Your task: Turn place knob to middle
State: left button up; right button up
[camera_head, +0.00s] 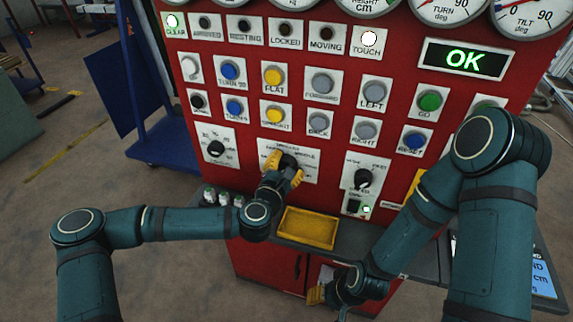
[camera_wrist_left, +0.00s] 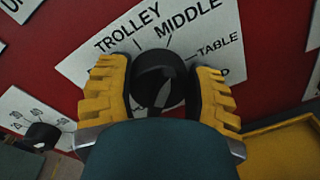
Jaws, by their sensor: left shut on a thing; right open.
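The place knob (camera_head: 288,162) is black and round, on a white label plate (camera_head: 306,177) in the middle of the red panel. In the left wrist view the knob (camera_wrist_left: 158,82) sits between the yellow fingers, under the words TROLLEY, MIDDLE and TABLE. My left gripper (camera_head: 283,172) is at the panel, shut on the knob; it also shows in the left wrist view (camera_wrist_left: 160,95). The knob's pointer direction is hard to tell. My right gripper (camera_head: 318,294) is open and empty, low in front of the red cabinet.
Another black knob (camera_head: 216,148) is to the left and one (camera_head: 362,179) to the right. Rows of push buttons are above. A yellow tray (camera_head: 307,228) stands on the grey ledge below, with small bottles (camera_head: 223,198) beside it. The display (camera_head: 465,60) reads OK.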

pick_arm(q)
jog(key=o, duration=1.2)
jog(key=shift+a, duration=0.1)
jog(key=v, duration=1.2)
